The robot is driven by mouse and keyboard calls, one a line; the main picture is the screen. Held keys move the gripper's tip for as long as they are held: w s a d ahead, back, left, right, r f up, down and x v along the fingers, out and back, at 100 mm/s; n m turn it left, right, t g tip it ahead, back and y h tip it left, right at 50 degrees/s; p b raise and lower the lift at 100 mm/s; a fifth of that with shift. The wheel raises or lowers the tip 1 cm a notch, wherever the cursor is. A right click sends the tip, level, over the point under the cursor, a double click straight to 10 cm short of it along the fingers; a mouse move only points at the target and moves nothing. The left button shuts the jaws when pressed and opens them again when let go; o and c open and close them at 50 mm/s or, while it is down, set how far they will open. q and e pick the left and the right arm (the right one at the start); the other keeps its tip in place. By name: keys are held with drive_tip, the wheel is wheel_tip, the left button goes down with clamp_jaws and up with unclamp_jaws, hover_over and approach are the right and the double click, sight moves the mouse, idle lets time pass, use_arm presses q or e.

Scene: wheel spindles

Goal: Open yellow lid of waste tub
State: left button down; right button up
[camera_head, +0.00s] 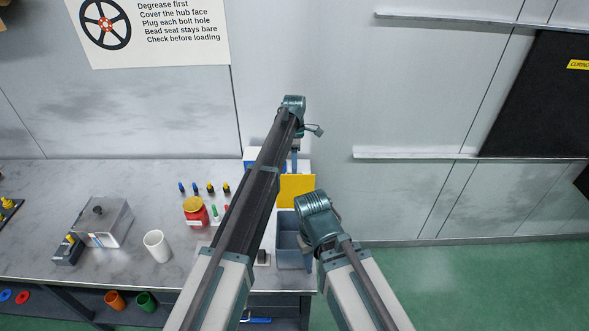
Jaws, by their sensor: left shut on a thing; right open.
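The waste tub (289,255) is a grey-blue open box at the right end of the bench. Its yellow lid (297,188) stands raised at the tub's back edge, so the inside shows. My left gripper (295,164) points down at the lid's upper edge and is shut on the lid; its fingertips are small and partly hidden by my arm. My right gripper (306,243) is open beside the tub's right side, mostly hidden under its own wrist.
A red jar with a yellow top (195,212), a white cup (157,246), a grey metal box (101,221) and several small blue and yellow-black plugs (211,188) stand left on the bench. A blue and white box (251,155) is behind my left arm. Green floor (450,280) is clear at right.

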use_arm(q)
drive_tip(key=c, duration=0.9)
unclamp_jaws()
drive_tip(key=shift+r, duration=0.2)
drive_tip(key=p+v, duration=0.7)
drive_tip(key=shift+w+r, duration=0.1)
